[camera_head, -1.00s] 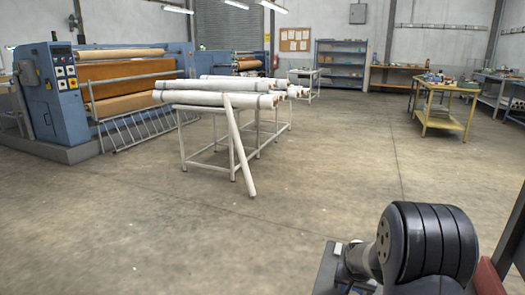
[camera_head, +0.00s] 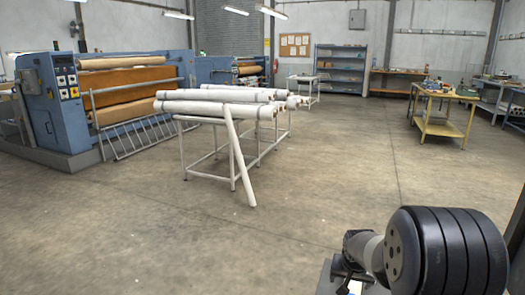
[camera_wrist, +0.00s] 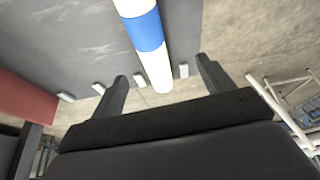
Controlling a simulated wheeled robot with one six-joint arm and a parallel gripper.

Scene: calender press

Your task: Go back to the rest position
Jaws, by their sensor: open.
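My gripper (camera_wrist: 162,72) shows in the wrist view with its two dark fingers spread apart and open. A white cylinder with a blue band (camera_wrist: 146,31) shows between and beyond the fingers. I cannot tell how far off it is or what it belongs to. In the head view my arm shows at the lower right, with a dark ribbed part in front. The gripper's fingers cannot be made out there.
A rack (camera_head: 237,168) bears several white rolls (camera_head: 200,107), one long roll (camera_head: 240,160) leaning against it. A blue calender press (camera_head: 58,105) stands at left, a yellow table (camera_head: 441,129) at right. The floor (camera_head: 330,180) between is clear. The wrist view shows a dark grey surface (camera_wrist: 60,40).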

